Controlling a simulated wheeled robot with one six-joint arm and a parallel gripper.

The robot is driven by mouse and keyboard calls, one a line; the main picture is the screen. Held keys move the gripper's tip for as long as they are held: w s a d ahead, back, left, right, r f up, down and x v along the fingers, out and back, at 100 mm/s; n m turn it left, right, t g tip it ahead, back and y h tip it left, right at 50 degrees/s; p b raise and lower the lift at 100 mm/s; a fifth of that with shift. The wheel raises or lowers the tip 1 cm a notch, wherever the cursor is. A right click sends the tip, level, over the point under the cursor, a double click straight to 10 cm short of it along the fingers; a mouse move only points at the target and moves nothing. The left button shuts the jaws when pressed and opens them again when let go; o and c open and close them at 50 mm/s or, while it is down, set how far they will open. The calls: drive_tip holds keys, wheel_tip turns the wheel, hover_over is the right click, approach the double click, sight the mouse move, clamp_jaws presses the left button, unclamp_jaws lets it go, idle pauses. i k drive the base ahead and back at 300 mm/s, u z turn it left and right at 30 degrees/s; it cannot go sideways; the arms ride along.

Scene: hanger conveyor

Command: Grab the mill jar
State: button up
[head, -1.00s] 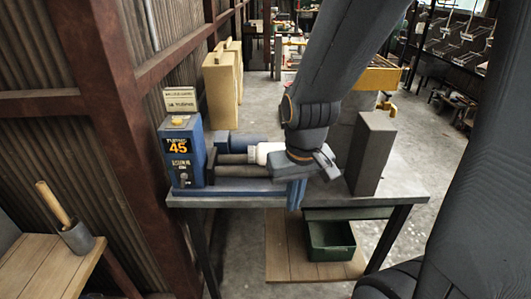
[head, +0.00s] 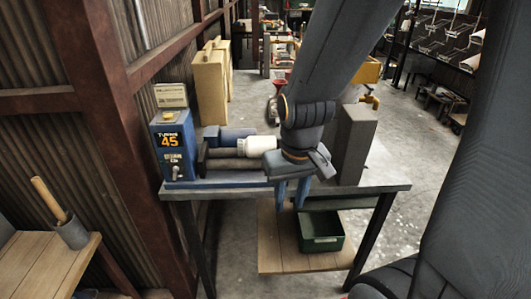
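The mill jar (head: 260,146) shows as a white cylinder lying on its side on the dark rollers of the blue mill (head: 215,183). Its right end is partly hidden behind my wrist. My gripper (head: 291,194) points down, to the right of the jar and nearer the camera. Its two blue fingers are apart with nothing seen between them. The fingertips overlap the front edge of the bench in the picture; how far they are from the jar in depth is hard to tell.
A blue control box (head: 173,146) reading 45 stands at the mill's left end. A grey upright block (head: 355,145) stands on the bench (head: 385,190) right of my wrist. A green bin (head: 322,232) sits on the lower wooden shelf. A small wooden table (head: 45,262) is front left.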

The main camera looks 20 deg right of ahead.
sight(254, 146)
drive_tip(key=k, duration=0.35)
drive_tip(key=u, duration=0.95)
drive_tip(key=i, duration=0.9)
drive_tip(key=z, duration=1.95)
